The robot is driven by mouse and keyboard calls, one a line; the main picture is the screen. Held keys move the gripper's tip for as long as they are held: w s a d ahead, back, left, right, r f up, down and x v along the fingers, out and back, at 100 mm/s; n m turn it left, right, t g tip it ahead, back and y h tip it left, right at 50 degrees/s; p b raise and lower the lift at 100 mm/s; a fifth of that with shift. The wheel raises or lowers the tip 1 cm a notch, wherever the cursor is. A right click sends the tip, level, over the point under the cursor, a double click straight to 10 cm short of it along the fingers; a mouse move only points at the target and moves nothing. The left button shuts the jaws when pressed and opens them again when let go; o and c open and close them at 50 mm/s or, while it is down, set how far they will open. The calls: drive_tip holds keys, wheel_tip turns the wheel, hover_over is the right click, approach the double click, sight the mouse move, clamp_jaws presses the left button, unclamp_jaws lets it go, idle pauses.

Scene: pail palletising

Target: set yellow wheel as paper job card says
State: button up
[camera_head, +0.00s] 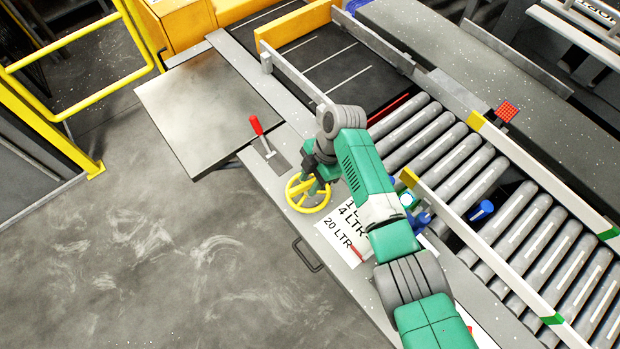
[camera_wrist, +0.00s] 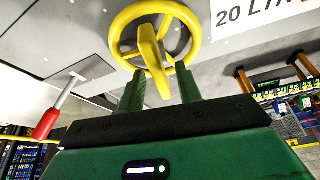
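The yellow wheel (camera_head: 297,191) is a spoked handwheel on the grey ledge beside the conveyor. It also shows in the wrist view (camera_wrist: 118,30), with a yellow grip bar (camera_wrist: 152,50) sticking out from its middle. My gripper (camera_head: 316,184) is at the wheel. In the wrist view its two green fingers (camera_wrist: 161,80) stand apart on either side of the bar, with gaps showing; contact is not clear. A white sheet (camera_head: 338,236) beside the wheel reads "4 LTR" and "20 LTR", its upper line partly hidden by my arm. A short red mark lies near "20 LTR". No separate job card is readable.
A red-handled lever (camera_head: 257,126) stands on the ledge up and left of the wheel. The roller conveyor (camera_head: 450,150) with white side rails runs on the right. A blue cylindrical object (camera_head: 481,210) lies by the rollers. Yellow railing (camera_head: 85,100) stands at left; the floor there is clear.

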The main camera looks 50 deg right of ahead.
clamp_jaws()
drive_tip(key=shift+r+p, duration=0.1)
drive_tip(key=shift+p, duration=0.2)
drive_tip(key=m+t+p, duration=0.1)
drive_tip(key=m+p, duration=0.2)
drive_tip(key=shift+a+r, duration=0.1)
drive_tip(key=shift+r, duration=0.05)
drive_tip(key=m+h+p, duration=0.1)
drive_tip(key=m+p, duration=0.1)
drive_tip(key=m+t+h+p, duration=0.1)
drive_tip(key=m+p, duration=0.1)
drive_tip(key=m, duration=0.1)
drive_tip(key=shift+s+a+t, duration=0.1)
drive_tip(key=shift+t, duration=0.2)
drive_tip(key=m+h+p, duration=0.1)
drive_tip(key=m+p, duration=0.1)
drive_tip(key=m, duration=0.1)
drive_tip(key=m+h+p, duration=0.1)
drive_tip(key=m, duration=0.1)
drive_tip(key=shift+a+m+t+p, duration=0.1)
drive_tip(key=shift+m+t+p, duration=0.2)
drive_tip(key=shift+m+p, duration=0.1)
drive_tip(key=m+h+p, duration=0.2)
drive_tip(key=m, duration=0.3)
drive_tip(key=shift+a+m, duration=0.1)
drive_tip(key=shift+m, duration=0.5)
